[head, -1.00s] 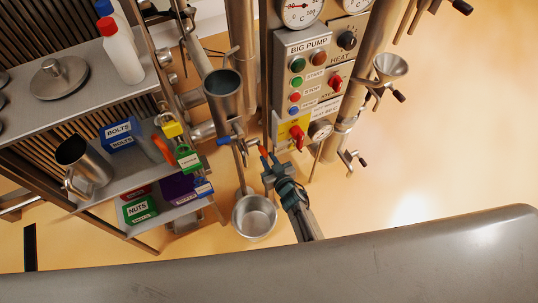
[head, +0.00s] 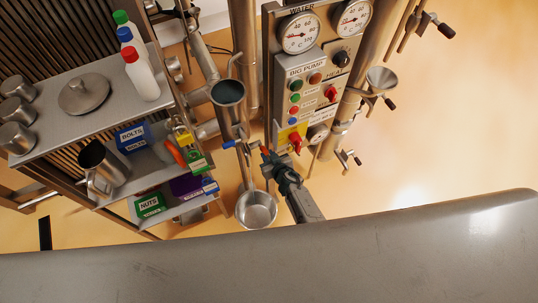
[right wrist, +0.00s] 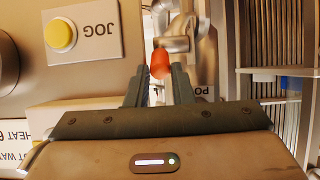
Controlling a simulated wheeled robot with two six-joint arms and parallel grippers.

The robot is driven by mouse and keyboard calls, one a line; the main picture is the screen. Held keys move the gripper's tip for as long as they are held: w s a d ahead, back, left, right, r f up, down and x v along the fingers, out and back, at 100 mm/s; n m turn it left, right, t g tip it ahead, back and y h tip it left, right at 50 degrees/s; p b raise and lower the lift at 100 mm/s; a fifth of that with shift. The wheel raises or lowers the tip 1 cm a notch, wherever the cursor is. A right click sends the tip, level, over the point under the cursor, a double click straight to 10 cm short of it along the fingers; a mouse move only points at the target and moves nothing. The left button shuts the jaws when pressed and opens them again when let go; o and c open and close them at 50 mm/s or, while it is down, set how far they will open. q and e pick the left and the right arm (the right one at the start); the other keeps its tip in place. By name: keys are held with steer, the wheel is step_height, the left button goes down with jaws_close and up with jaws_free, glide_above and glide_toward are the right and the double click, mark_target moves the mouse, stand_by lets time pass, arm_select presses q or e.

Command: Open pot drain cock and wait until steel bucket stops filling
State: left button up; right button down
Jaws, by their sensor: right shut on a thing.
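My right gripper (head: 267,158) is shut on this red handle, which shows between the fingers in the right wrist view (right wrist: 160,63). I cannot tell how far the cock is turned. The steel bucket (head: 256,209) stands on the floor below; its inside looks grey, and I cannot make out a liquid level or a stream. My left gripper is out of view.
A control panel (head: 313,78) with gauges, buttons and a red switch stands right of the pot. A shelf rack (head: 110,104) with bottles, a steel jug (head: 101,166) and labelled boxes is on the left. Open floor lies at the right.

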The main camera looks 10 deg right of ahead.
steer(key=c, duration=1.3)
jaws_free()
steer(key=shift+o, duration=0.2)
step_height(320, 180, down, 6)
steer(key=s+t+y+b, duration=0.15)
steer(key=t+b, duration=0.35)
steer(key=b, duration=1.7)
steer(key=d+v, duration=0.1)
steer(key=v, duration=1)
steer(key=s+d+f+m+g+h+p, duration=0.1)
steer(key=s+d+f+g+h, duration=0.1)
steer(key=f, duration=0.7)
steer(key=s+d+f+m+g+h+p, duration=0.1)
steer(key=s+d+f+g+p, duration=0.1)
steer(key=s+d+f, duration=0.3)
steer(key=shift+s+d+f+g+h+p, duration=0.35)
steer(key=shift+s+f+g, duration=0.55)
steer(key=shift+f, duration=1.5)
